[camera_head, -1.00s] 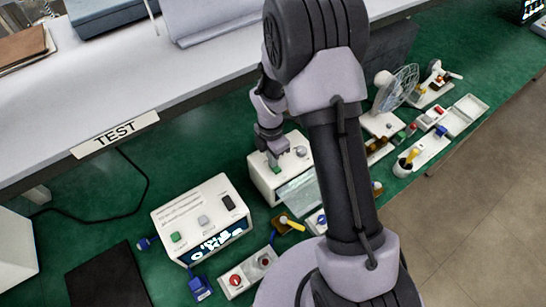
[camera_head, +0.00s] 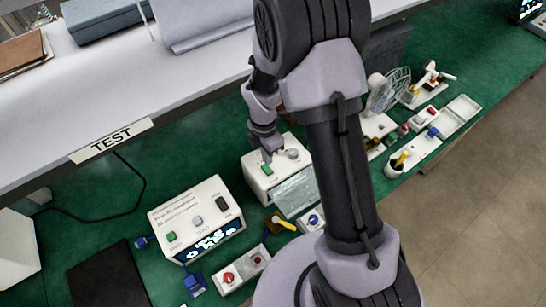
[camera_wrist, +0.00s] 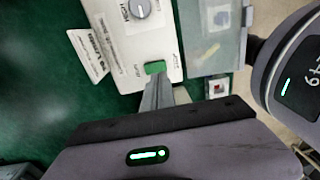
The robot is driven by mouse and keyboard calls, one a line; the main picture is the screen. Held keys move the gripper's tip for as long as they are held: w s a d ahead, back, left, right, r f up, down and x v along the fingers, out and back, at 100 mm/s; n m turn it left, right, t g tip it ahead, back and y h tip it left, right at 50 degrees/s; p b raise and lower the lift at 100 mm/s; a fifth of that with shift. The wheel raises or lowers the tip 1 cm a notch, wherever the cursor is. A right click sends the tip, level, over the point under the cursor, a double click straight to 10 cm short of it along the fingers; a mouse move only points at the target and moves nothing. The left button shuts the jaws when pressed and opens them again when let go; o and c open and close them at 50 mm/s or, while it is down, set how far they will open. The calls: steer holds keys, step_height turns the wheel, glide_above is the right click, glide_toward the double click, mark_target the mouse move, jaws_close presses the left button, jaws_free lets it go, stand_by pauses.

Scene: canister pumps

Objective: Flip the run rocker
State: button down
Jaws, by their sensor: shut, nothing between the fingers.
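A white pump box (camera_head: 256,184) stands on the green bench, with a green rocker (camera_head: 267,170) and a grey round knob (camera_head: 292,153) on its top. In the wrist view, the green rocker (camera_wrist: 155,67) lies just beyond my fingertips, and the knob (camera_wrist: 138,8) is at the top edge. Small print beside the rocker is too blurred to read. My gripper (camera_head: 267,159) is shut and empty, pointing down at the rocker. It also shows in the wrist view (camera_wrist: 157,82). I cannot tell whether the tips touch the rocker or which way it is tilted.
A second white box (camera_head: 185,212) with a green button, grey button and black switch stands to the left. A small switch box (camera_head: 240,268), blue connectors (camera_head: 195,284) and a fan (camera_head: 390,90) are nearby. A raised shelf edge marked TEST (camera_head: 111,140) lies behind.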

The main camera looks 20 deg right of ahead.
step_height(320, 180, up, 9)
steer(key=p, duration=0.1)
steer(key=shift+w+a, duration=0.2)
steer(key=shift+w, duration=0.2)
steer(key=shift+d, duration=0.1)
